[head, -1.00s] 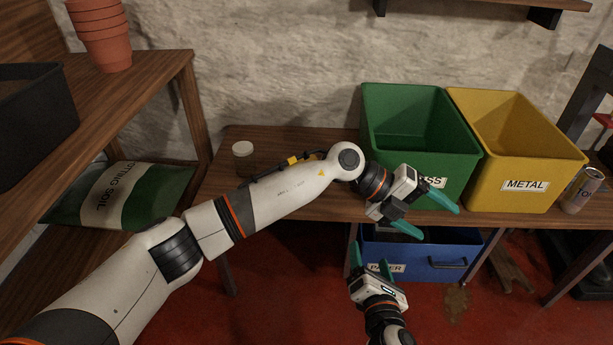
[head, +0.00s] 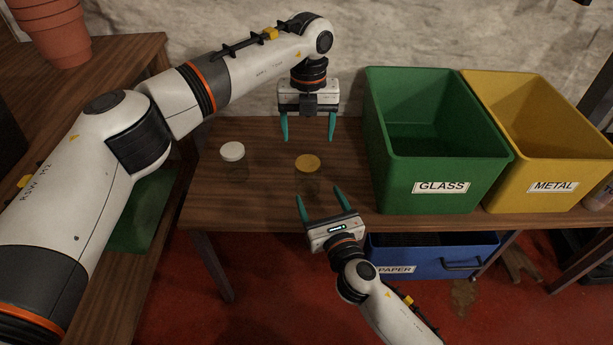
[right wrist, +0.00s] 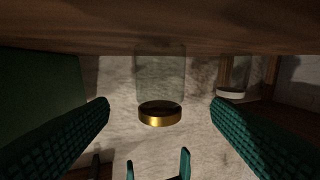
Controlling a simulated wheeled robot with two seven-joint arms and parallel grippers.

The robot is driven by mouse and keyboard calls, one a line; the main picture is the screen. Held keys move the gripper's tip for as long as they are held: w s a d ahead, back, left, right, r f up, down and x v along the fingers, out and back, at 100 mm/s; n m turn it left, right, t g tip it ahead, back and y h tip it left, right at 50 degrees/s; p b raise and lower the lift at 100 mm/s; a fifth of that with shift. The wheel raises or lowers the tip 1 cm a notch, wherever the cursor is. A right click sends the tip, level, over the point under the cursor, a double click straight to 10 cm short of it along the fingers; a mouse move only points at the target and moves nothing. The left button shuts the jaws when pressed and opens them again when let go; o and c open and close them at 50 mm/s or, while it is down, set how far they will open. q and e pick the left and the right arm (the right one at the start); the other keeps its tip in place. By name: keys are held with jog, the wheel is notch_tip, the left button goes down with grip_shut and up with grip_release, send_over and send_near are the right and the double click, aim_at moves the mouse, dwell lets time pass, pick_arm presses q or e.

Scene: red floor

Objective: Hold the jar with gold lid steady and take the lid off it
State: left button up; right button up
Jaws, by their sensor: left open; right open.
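The jar with gold lid (head: 308,180) stands upright on the wooden table; its glass is clear and its gold lid (head: 308,162) is on. In the right wrist view the jar (right wrist: 161,80) appears upside down, between my right fingers but farther off. My left gripper (head: 308,138) is open, pointing down, behind and above the jar, apart from it. My right gripper (head: 320,192) is open at the table's front edge, its fingers pointing toward the jar from the front. Neither gripper visibly holds anything. The left fingertips (right wrist: 158,165) also show in the right wrist view.
A second clear jar with a white lid (head: 233,152) stands to the left on the table (head: 262,205). A green GLASS bin (head: 440,150) stands close on the right, with a yellow METAL bin (head: 545,150) beyond. A blue PAPER bin (head: 425,262) is below the table.

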aim_at(311, 181)
jog(key=x, duration=0.9)
jog(key=shift+c, duration=0.3)
